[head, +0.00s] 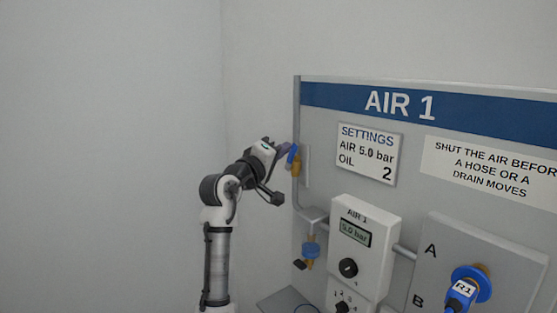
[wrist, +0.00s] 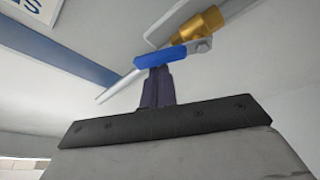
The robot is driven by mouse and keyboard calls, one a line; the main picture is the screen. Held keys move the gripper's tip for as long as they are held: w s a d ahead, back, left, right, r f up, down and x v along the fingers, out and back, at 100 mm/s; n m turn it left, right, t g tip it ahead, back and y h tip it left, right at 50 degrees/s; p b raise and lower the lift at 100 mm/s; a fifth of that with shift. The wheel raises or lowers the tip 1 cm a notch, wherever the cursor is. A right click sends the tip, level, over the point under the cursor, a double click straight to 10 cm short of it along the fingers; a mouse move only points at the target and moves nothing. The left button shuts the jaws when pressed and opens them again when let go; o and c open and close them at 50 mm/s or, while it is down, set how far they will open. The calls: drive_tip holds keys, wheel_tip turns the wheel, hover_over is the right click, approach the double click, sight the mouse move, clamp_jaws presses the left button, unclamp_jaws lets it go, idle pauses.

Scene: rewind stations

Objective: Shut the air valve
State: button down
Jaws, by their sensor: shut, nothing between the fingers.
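The air valve has a brass body (head: 296,168) on a vertical grey pipe at the left edge of the AIR 1 board, with a blue lever (head: 292,154). In the wrist view the blue lever (wrist: 162,57) runs left from a grey pivot beside the brass body (wrist: 198,36). I cannot tell the lever's exact angle to the pipe. My gripper (head: 284,149) is at the lever from the left. In the wrist view its dark fingers (wrist: 157,76) are shut and empty, tips at or just short of the lever's underside; contact is unclear.
A regulator box (head: 376,235) reading 5.0 bar is right of and below the valve. A blue and brass fitting (head: 310,251) hangs below on the pipe. A blue hose coupling tagged R1 (head: 463,289) is at lower right. Left of my arm is bare wall.

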sight(291, 166)
drive_tip(key=m+b, duration=0.1)
drive_tip(key=s+d+f+m+h+b, duration=0.1)
drive_tip(key=m+b, duration=0.1)
drive_tip(key=m+h+b, duration=0.1)
drive_tip(key=m+b, duration=0.1)
drive_tip(key=shift+s+d+f, duration=0.15)
drive_tip(key=shift+s+f, duration=0.1)
drive_tip(key=shift+s, duration=0.05)
drive_tip(key=m+h+b, duration=0.1)
drive_tip(key=m, duration=0.1)
drive_tip(key=s+f+m+g+b, duration=0.1)
drive_tip(key=m+b, duration=0.1)
drive_tip(key=m, duration=0.1)
drive_tip(key=d+m+h+b, duration=0.1)
drive_tip(key=m, duration=0.1)
drive_tip(key=shift+s+f+g+h+b, duration=0.2)
drive_tip(key=shift+g+h+b, duration=0.1)
drive_tip(key=shift+g+b, duration=0.1)
drive_tip(key=shift+s+f+m+b, duration=0.1)
drive_tip(key=shift+f+m+b, duration=0.2)
drive_tip(key=shift+b, duration=0.05)
drive_tip(key=shift+d+f, duration=0.1)
drive_tip(key=shift+f, duration=0.1)
drive_tip(key=shift+r, duration=0.1)
